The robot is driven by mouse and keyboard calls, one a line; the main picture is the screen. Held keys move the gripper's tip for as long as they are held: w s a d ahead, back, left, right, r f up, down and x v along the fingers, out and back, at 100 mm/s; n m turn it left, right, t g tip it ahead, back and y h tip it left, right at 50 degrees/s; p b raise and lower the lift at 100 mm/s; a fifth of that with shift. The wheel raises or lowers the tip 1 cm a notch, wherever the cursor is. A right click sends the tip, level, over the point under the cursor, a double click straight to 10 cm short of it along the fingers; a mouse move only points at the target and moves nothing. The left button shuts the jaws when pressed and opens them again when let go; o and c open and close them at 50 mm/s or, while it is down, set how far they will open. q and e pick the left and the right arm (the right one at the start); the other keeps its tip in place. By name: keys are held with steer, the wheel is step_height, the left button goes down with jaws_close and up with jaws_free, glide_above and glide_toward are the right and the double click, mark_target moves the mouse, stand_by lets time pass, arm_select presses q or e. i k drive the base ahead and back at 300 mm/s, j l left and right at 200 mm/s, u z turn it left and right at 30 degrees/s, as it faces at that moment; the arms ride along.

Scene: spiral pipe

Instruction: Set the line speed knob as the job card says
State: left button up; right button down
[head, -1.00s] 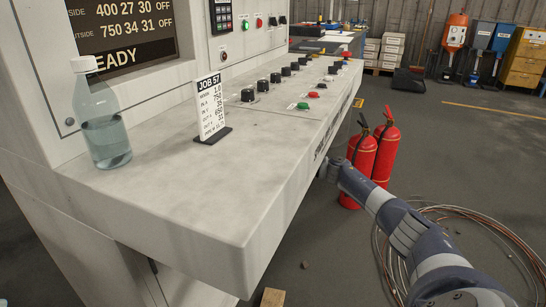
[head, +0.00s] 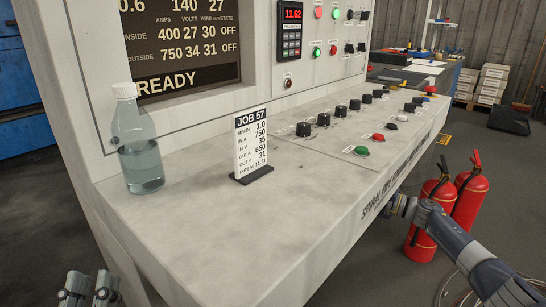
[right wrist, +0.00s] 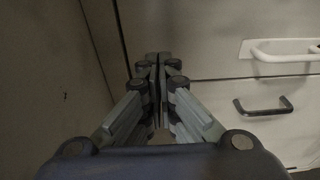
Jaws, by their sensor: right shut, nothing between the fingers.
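The job card (head: 251,145) stands on the white console, reading JOB 57, M/MIN 1.0, with more lines below. A row of several black knobs (head: 324,119) runs back along the console; their labels are too small to read, so I cannot tell which is line speed. The dark display (head: 185,45) shows 0.6 at top left and READY. My left gripper (head: 91,285) is at the bottom left, fingers apart, clear of the console. My right arm reaches the console's front edge below the controls. My right gripper (right wrist: 157,62) is shut and empty, facing a pale panel.
A clear bottle (head: 138,140) stands on the console left of the card. Green (head: 362,151) and red (head: 378,138) buttons sit nearer the front edge than the knobs. Red fire extinguishers (head: 468,190) stand on the floor behind my right arm.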

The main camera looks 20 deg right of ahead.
mark_target(303, 129)
steer(key=k, duration=1)
